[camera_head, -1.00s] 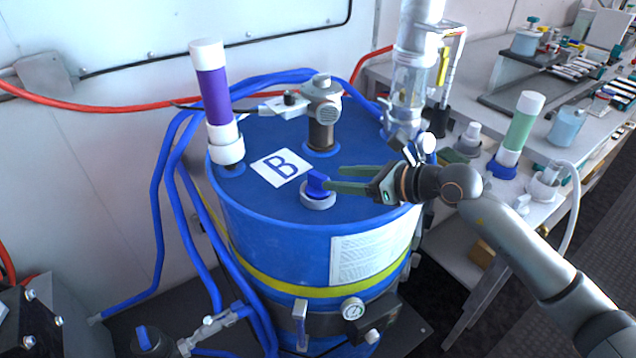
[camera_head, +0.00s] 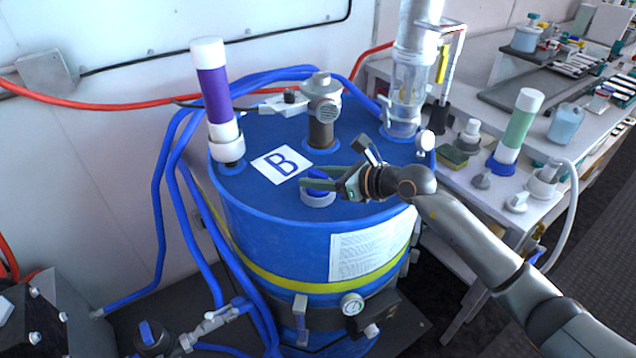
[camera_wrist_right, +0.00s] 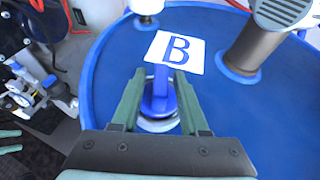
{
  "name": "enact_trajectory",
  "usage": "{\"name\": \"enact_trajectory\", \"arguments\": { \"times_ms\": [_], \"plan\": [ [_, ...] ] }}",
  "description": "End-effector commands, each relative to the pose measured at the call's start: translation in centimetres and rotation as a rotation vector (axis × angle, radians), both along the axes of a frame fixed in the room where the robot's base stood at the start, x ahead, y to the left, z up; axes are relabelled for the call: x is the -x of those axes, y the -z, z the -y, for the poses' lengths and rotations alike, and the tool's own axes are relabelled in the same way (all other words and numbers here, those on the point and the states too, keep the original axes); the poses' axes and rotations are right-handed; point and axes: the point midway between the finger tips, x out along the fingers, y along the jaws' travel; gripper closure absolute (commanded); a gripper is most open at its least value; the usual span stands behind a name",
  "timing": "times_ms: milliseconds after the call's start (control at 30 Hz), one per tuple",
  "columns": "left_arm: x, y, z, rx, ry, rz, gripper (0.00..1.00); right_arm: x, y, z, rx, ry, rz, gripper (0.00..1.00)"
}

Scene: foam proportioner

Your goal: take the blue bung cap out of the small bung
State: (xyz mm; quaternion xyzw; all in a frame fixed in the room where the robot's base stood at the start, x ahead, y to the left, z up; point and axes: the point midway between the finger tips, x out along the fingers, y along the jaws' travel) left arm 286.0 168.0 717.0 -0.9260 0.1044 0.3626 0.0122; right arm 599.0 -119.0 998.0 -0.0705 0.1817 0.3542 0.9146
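The blue bung cap (camera_wrist_right: 160,95) has an upright flat grip and sits in the small bung (camera_head: 318,198), a pale ring on top of the blue drum. My right gripper (camera_head: 308,184) is over the bung from the right. In the right wrist view its green fingers (camera_wrist_right: 158,98) lie on either side of the cap's grip, with a gap on both sides. It is open and holds nothing. In the head view the fingers partly hide the cap. Two green bars at the left edge of the wrist view may be my left gripper's fingers (camera_wrist_right: 9,141).
The blue drum (camera_head: 275,225) carries a label with the letter B (camera_head: 282,165). A purple tube (camera_head: 214,95), a grey post fitting (camera_head: 322,110) and a clear cylinder (camera_head: 405,95) stand on it. Blue hoses run at its left. A cluttered bench is at the right.

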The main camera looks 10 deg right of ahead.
Motion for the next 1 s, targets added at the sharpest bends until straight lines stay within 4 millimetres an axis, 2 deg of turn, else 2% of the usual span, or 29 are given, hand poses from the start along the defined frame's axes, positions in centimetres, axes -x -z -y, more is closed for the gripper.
{"name": "enact_trajectory", "arguments": {
  "times_ms": [67,367,1000],
  "plan": [
    [0.01,0.01,0.0,0.0,0.0,0.0,0.5,0.02,0.0,0.02,0.0,0.0,0.0,0.66],
    [0.0,0.01,-0.01,0.0,0.0,0.0,0.5,0.03,0.01,0.02,0.0,0.0,0.0,1.0],
    [0.0,-0.01,0.0,0.0,0.0,0.0,0.5,-0.01,-0.36,0.03,0.0,0.0,0.001,1.0]
  ]
}}
